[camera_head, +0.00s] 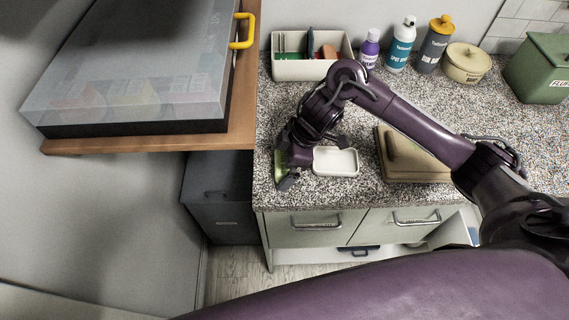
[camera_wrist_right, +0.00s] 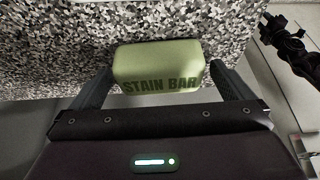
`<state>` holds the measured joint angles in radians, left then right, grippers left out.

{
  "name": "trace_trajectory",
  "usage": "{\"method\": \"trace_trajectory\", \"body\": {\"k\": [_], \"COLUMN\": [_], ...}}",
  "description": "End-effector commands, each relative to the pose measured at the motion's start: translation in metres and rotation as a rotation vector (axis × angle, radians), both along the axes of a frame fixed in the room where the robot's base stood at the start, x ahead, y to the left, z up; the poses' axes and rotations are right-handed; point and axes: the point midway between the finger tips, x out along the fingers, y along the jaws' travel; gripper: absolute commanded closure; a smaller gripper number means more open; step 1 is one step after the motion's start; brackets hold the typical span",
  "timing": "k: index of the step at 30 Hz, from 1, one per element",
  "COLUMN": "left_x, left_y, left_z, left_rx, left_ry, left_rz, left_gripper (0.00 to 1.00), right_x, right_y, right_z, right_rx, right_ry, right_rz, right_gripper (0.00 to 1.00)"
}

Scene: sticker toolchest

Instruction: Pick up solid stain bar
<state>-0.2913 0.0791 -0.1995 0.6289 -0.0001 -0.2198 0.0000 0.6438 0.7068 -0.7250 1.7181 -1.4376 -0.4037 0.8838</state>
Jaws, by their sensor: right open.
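The solid stain bar (camera_wrist_right: 158,68) is a pale green rounded block with dark "STAIN BAR" lettering, on the speckled countertop. In the right wrist view it lies between the fingers of my right gripper (camera_wrist_right: 165,88), which is open. The fingers stand on either side of the bar; whether they touch it is unclear. In the head view my right gripper (camera_head: 287,172) is low at the counter's front left, left of a white dish, and mostly hides the bar. A dark jointed part at the wrist view's upper right may be my left arm; its jaws are not clear.
The empty white dish (camera_head: 336,170) is close to the right gripper. A tan lidded box (camera_head: 420,166) lies further right. A clear-topped case (camera_head: 140,85) is at left.

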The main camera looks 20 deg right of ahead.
Motion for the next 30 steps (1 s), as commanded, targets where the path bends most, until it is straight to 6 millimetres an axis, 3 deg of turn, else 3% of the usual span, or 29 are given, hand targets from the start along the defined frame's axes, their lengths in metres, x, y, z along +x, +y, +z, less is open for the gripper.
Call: {"method": "trace_trajectory", "body": {"k": [2, 12, 23, 26, 30], "left_x": [0.0, -0.012, -0.013, -0.013, -0.013], "left_y": [0.0, 0.001, 0.001, 0.001, 0.001], "left_z": [0.0, -0.001, 0.0, 0.002, 0.01], "left_rx": [0.0, 0.002, 0.002, 0.002, 0.002], "left_ry": [0.0, 0.018, 0.02, 0.02, 0.02], "left_rz": [0.0, 0.0, 0.0, 0.0, -0.001], "left_gripper": [0.64, 0.64, 0.64, 0.64, 0.64], "right_x": [0.0, 0.0, 0.001, 0.002, 0.002], "right_y": [0.0, 0.0, 0.0, -0.001, -0.001], "right_z": [0.0, 0.0, 0.006, 0.016, 0.045], "right_rx": [0.0, 0.0, 0.0, -0.002, -0.003], "right_ry": [0.0, 0.0, -0.003, -0.006, -0.01], "right_rz": [0.0, 0.0, 0.001, 0.001, 0.002], "right_gripper": [0.04, 0.48, 0.49, 0.49, 0.49]}}
